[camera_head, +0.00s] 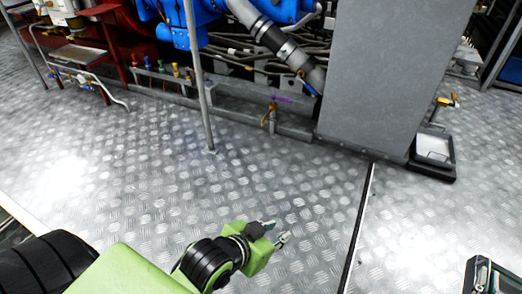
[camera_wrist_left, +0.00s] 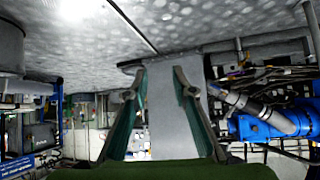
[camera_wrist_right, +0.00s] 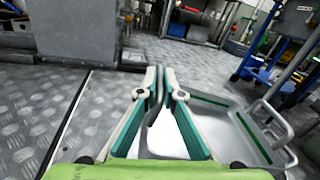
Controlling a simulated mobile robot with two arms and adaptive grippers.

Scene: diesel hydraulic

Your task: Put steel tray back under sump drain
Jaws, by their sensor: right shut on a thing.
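The steel tray (camera_wrist_right: 222,133) is a shallow grey metal pan with a raised rim and a looped handle at its right side in the right wrist view.
A tall grey cabinet (camera_head: 390,70) stands right of the tap, with a dark-rimmed tray (camera_head: 435,150) at its right foot. A thin upright post (camera_head: 198,90) stands left of the tap. A dark strip (camera_head: 357,230) crosses the floor. The checkered floor (camera_head: 130,160) is largely clear.

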